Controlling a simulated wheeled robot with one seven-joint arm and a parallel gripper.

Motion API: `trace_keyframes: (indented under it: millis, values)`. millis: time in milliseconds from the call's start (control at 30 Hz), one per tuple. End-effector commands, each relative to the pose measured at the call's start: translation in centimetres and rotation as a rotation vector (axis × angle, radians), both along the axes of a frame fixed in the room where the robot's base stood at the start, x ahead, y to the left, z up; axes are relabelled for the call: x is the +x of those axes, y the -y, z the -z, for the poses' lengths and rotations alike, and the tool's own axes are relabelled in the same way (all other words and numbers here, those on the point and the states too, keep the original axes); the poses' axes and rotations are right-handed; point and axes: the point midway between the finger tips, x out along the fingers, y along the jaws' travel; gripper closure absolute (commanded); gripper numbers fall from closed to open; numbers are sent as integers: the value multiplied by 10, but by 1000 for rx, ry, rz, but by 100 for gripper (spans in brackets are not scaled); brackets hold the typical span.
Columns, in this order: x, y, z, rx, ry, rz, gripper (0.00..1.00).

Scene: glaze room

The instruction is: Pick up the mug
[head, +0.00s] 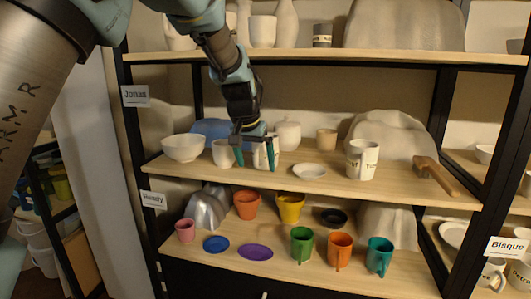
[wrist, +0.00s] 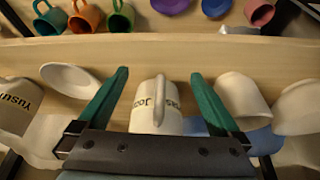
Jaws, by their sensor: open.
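A white mug (wrist: 143,115) with dark lettering and its handle facing the camera stands between my fingers in the wrist view. The same mug (head: 261,156) is partly hidden behind my gripper on the middle shelf in the head view. My gripper (head: 254,157) is open, with one green finger on each side of the mug. In the wrist view my gripper (wrist: 158,74) shows gaps between both fingers and the mug. Another lettered white mug (head: 362,160) stands further right on the same shelf.
A white cup (head: 223,153) and a white bowl (head: 183,148) stand left of the mug. A small white dish (head: 309,171) lies to its right, and a wooden tool (head: 434,176) further right. The upper shelf (head: 290,55) is above my gripper.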

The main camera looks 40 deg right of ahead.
Motion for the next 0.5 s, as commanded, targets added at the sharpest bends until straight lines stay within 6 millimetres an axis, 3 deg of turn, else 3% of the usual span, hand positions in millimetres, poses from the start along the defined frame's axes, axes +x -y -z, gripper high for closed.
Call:
trace_keyframes:
  millis: [267,500]
  values:
    - [10,18,0,1,0,0,0]
    - [26,50,-1,0,1,0,0]
